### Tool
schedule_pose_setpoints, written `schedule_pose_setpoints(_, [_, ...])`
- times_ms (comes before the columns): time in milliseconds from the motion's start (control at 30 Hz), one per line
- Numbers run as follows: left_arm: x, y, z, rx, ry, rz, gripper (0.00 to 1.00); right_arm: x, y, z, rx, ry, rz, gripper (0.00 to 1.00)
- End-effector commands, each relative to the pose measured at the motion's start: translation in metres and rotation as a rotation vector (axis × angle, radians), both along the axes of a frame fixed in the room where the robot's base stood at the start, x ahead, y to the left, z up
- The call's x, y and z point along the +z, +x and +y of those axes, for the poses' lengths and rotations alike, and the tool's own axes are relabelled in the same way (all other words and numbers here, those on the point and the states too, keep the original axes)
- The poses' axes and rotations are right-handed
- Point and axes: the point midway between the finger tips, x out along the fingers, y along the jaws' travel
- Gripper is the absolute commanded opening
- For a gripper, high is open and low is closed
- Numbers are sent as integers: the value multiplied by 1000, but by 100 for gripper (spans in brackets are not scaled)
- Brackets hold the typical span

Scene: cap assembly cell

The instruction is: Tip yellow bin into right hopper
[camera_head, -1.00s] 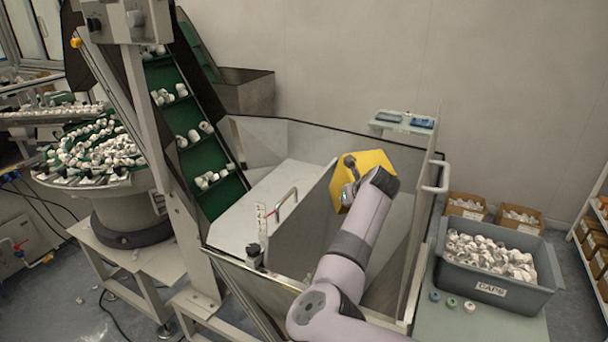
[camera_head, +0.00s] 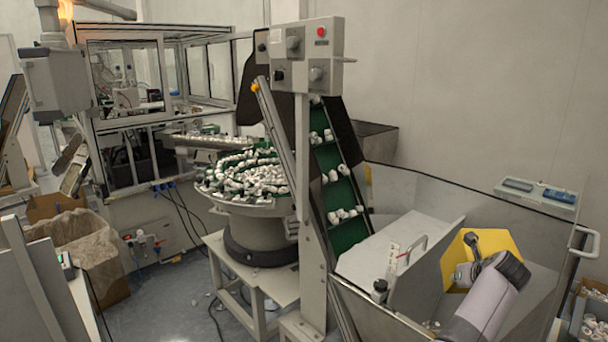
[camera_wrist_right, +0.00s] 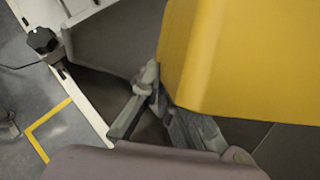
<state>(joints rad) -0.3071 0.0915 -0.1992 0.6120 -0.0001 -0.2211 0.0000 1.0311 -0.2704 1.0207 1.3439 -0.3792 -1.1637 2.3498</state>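The yellow bin (camera_head: 505,246) is tilted inside the walls of the right hopper (camera_head: 540,290), in the head view at right. My right arm reaches over the hopper's front to it. My right gripper (camera_head: 468,262) is at the bin's left side. In the right wrist view the yellow bin (camera_wrist_right: 245,55) fills the upper right, and the gripper's fingers (camera_wrist_right: 155,85) close at its edge. They look shut on it. The bin's inside and any contents are hidden. My left gripper is not in view.
A grey divider panel (camera_head: 425,265) and a light cover with a handle (camera_head: 407,247) lie left of the bin. The green cap conveyor (camera_head: 340,190) rises behind. A control box (camera_head: 305,55) stands on a post. A ledge (camera_head: 538,194) and a rail (camera_head: 590,240) are at right.

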Motion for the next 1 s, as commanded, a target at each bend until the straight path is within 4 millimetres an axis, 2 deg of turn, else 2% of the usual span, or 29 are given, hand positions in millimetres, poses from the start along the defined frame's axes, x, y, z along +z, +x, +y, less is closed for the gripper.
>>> schedule_pose_setpoints(133, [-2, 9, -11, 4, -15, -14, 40, 4, -7, -8, -9, -5, -2, 0])
schedule_pose_setpoints(367, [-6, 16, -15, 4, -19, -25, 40, 13, -24, -14, -9, -5, -1, 0])
schedule_pose_setpoints(533, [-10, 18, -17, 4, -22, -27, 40, 25, -38, -9, 21, -7, -1, 0])
schedule_pose_setpoints(633, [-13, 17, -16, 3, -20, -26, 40, 32, -48, 3, 57, -8, -1, 0])
schedule_pose_setpoints(767, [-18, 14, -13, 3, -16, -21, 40, 39, -65, 31, 138, -9, 0, 0])
schedule_pose_setpoints(867, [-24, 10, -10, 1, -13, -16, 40, 41, -85, 71, 249, -10, 1, 0])
schedule_pose_setpoints(1000, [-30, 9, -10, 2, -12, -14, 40, 35, -122, 139, 434, -6, 4, 0])
